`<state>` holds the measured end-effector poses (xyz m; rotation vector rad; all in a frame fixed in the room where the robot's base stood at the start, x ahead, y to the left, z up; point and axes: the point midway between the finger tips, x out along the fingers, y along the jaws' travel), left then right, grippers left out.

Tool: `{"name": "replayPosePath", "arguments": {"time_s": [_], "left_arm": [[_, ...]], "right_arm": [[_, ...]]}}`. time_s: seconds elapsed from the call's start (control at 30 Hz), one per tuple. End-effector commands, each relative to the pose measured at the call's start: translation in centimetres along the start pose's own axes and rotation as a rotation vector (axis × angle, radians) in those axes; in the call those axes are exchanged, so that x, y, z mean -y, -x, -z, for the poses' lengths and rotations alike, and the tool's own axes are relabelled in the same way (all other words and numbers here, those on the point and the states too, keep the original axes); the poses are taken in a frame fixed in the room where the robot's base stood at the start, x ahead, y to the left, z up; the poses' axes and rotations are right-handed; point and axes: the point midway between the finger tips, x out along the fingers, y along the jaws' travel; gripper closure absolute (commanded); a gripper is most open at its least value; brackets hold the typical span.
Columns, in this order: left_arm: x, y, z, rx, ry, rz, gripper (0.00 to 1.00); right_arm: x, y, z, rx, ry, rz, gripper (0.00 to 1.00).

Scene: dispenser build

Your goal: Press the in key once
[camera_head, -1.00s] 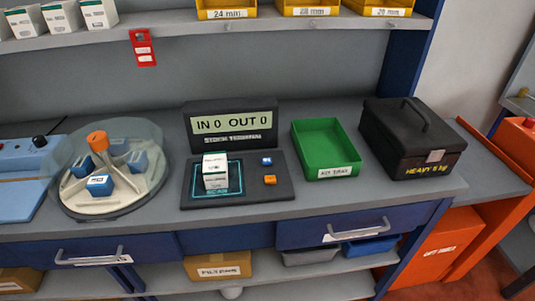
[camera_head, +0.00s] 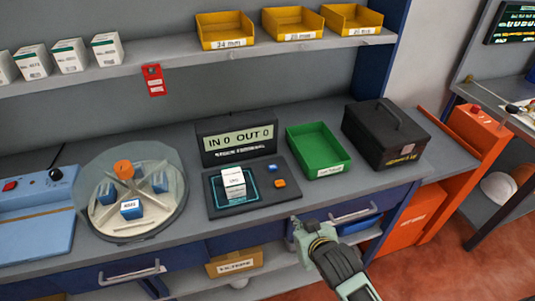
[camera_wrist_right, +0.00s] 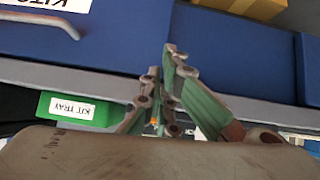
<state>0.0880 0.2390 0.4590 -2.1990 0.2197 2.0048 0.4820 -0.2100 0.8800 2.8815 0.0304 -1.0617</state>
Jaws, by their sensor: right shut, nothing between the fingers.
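The stock terminal (camera_head: 237,141) stands at the back of the bench, and its display reads IN 0 OUT 0. On its dark pad (camera_head: 222,211) are a blue key (camera_head: 272,168) and an orange key (camera_head: 279,183). Key labels are too small to read. A white box (camera_head: 233,183) stands on the pad's outlined square, left of the keys. My right gripper (camera_head: 298,224) is shut and empty, in front of the bench's front edge, below and right of the keys and apart from them. Its fingers also show in the right wrist view (camera_wrist_right: 163,62). My left gripper is out of view.
A green kit tray (camera_head: 318,165) and a black heavy box (camera_head: 385,155) stand right of the pad. A round carousel (camera_head: 128,228) with blue boxes is at left. Drawer handles (camera_head: 349,216) stick out below the bench top. The air above the keys is clear.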

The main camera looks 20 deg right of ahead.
Motion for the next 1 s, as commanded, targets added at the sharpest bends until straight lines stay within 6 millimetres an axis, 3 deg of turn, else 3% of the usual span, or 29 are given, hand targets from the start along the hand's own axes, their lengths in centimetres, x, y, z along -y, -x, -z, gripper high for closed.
{"name": "replayPosePath", "arguments": {"time_s": [0.03,0.2,0.3,0.4,0.53,0.83,1.0], "left_arm": [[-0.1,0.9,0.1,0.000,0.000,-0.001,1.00],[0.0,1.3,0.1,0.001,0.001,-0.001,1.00],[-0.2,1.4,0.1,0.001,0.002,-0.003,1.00],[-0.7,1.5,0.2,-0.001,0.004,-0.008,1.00],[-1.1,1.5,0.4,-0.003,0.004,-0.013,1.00],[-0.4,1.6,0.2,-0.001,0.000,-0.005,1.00],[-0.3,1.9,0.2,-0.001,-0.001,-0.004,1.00]], "right_arm": [[-0.2,1.9,2.5,-0.030,-0.006,-0.003,1.00],[-0.8,2.3,11.1,-0.253,-0.035,-0.004,1.00],[-0.8,2.6,14.9,-0.360,-0.046,0.004,1.00],[-0.8,3.1,17.3,-0.429,-0.052,0.014,1.00],[-0.8,3.3,18.4,-0.463,-0.055,0.019,1.00],[-0.8,3.2,18.4,-0.463,-0.055,0.019,1.00],[-0.8,2.2,19.1,-0.463,-0.055,0.018,1.00]]}}
